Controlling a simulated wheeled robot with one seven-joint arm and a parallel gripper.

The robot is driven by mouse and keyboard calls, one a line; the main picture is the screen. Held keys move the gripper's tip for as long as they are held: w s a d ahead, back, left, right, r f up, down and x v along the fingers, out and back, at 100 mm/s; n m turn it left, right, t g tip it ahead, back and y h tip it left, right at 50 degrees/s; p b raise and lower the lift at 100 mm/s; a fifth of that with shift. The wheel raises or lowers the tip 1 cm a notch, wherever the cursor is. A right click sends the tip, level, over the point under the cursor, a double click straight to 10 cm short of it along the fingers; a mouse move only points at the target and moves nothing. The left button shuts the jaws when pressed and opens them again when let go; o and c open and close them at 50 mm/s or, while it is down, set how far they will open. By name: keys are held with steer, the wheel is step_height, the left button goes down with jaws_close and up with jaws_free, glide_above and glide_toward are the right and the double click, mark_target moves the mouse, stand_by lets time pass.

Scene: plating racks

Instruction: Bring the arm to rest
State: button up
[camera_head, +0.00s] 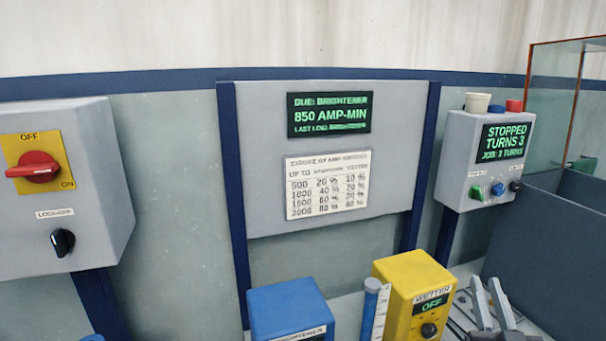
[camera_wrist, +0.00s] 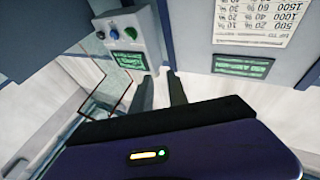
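My gripper (camera_head: 485,283) is at the lower right in the head view, just right of the yellow WETTER box (camera_head: 405,285). Its two grey fingers point up and stand apart with nothing between them. In the wrist view the fingers of my gripper (camera_wrist: 160,78) also stand apart and empty. That view is turned about upside down. It shows the grey control box (camera_wrist: 128,40) to the left of the fingers and the dosing board (camera_wrist: 240,45) to the right. Most of my arm is out of view.
A blue BRIGHTENER box (camera_head: 288,305) and a clear-and-blue cylinder (camera_head: 372,305) stand left of the yellow box. The control box (camera_head: 460,155), reading STOPPED TURNS 3, hangs behind. A switch box (camera_head: 100,215) is at left. A dark tank (camera_head: 545,245) is at right.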

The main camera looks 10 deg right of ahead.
steer(key=s+a+f+n+g+y, duration=0.1)
steer(key=s+a+f+y, duration=0.2)
steer(key=s, duration=0.7)
steer(key=s+a+f+n+g+y+b, duration=0.1)
steer(key=s+a+f+n+g+y, duration=0.1)
steer(key=s+a+f, duration=0.5)
steer(key=s+a+f+n+g+y, duration=0.2)
steer(key=s+a+f+y, duration=0.2)
steer(key=s+a, duration=0.8)
step_height(320, 180, down, 2)
steer(key=s, duration=0.3)
steer(key=shift+a+b, duration=0.3)
steer(key=shift+b, duration=0.1)
